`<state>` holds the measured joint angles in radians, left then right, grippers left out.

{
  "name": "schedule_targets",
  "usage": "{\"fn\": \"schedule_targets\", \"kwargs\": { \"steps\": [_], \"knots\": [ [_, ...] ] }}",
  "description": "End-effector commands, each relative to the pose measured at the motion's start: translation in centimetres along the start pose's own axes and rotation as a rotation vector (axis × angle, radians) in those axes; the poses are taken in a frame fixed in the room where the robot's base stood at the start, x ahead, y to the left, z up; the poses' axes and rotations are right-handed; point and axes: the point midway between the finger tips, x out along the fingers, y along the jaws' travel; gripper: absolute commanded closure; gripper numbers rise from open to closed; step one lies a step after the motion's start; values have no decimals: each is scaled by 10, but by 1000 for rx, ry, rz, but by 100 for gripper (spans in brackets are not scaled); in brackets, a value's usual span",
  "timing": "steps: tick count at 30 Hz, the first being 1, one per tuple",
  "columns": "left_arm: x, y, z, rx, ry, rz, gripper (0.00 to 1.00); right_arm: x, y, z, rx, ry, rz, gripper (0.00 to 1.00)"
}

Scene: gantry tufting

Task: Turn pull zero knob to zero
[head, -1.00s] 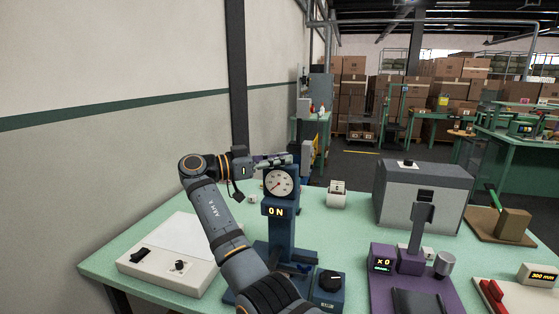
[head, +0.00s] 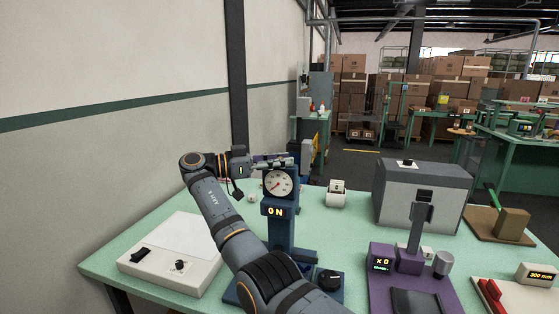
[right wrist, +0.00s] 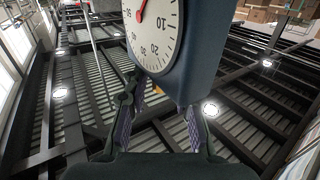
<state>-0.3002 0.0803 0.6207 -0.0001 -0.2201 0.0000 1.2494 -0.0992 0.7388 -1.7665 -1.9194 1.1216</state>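The blue pull tester (head: 282,237) stands on the green bench, with a round white dial (head: 279,183) and red needle on top and a "0 N" display below. The dial is also large in the right wrist view (right wrist: 154,30). A black knob (head: 330,278) sits on a blue box at its foot; my arm partly covers the box, and I cannot read its label. My right gripper (head: 280,160) is at the top of the dial head. In the right wrist view its fingers (right wrist: 160,118) are apart and empty, close to the dial housing. My left gripper is out of view.
A white box with a black switch and knob (head: 180,266) lies at left. A purple device (head: 437,289) and a grey box (head: 425,195) stand at right. A small white counter (head: 336,195) is behind the tester. My right arm crosses the front of the tester.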

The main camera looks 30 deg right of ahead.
Motion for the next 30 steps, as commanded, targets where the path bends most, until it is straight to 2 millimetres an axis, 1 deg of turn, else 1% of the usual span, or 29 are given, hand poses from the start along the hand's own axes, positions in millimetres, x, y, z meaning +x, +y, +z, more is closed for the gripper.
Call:
{"fn": "schedule_targets", "kwargs": {
  "steps": [8, 11, 14, 18, 21, 24, 27, 30],
  "knots": [
    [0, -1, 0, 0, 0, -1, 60, 0, 0, -1, 2, 0, -2, 64],
    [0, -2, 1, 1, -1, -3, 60, 0, 0, -6, 3, 0, -2, 64],
    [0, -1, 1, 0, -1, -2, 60, 0, 0, -21, 6, 0, -2, 64],
    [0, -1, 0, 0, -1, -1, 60, 0, 0, -54, 7, 0, -1, 64],
    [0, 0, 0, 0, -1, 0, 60, 0, 0, -74, 4, 0, -1, 64],
    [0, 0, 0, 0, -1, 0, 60, 0, 0, -90, 2, 1, 0, 64],
    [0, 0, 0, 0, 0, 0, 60, 0, 0, -98, 1, 1, 0, 64],
    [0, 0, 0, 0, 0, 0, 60, 0, 0, -101, 1, 1, 0, 64]
  ]
}}
